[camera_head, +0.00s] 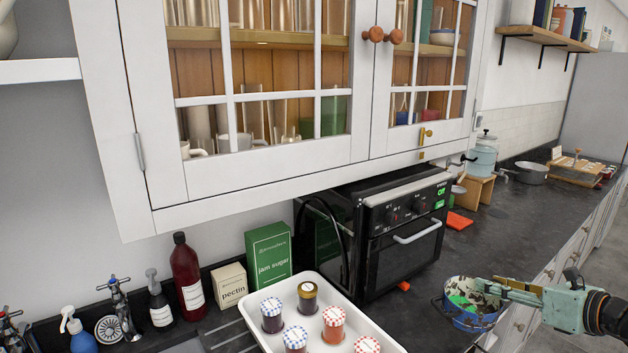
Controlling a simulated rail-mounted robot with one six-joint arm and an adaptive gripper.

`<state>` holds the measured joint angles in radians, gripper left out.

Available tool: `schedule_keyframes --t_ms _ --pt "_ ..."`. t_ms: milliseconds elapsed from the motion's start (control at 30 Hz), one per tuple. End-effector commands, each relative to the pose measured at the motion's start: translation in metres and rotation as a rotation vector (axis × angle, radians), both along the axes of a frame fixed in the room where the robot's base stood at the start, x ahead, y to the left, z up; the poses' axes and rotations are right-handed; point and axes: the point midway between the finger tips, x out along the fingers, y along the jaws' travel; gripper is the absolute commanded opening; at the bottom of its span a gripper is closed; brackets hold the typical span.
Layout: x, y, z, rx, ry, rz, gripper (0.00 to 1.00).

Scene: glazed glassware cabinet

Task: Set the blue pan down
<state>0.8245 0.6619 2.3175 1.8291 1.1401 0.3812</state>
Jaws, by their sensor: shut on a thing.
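The blue pan (473,321) is at the lower right in the head view, at the front edge of the dark countertop (415,312). It is round, with a pale speckled inside and some bright green in it. My gripper (490,288) comes in from the right and is shut on the pan at its right rim. The fingers hide part of that rim. The pan looks roughly level. I cannot tell whether its base touches the countertop.
A black oven (385,235) stands behind the pan. A white tray (262,338) of lidded jars lies to the left. The glazed cabinet (270,110) hangs above. A small red item (404,286) lies near the oven. Dark counter is bare between tray and pan.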

Motion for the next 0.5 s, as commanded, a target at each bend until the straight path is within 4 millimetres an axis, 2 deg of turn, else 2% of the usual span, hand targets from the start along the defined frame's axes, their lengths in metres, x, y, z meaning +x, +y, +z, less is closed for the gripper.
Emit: schedule_keyframes --t_ms 200,500 --pt "0.002 -0.048 0.030 -0.002 -0.003 -0.154 0.16" --pt "-0.005 -0.102 0.066 -0.001 -0.002 -0.339 0.16"
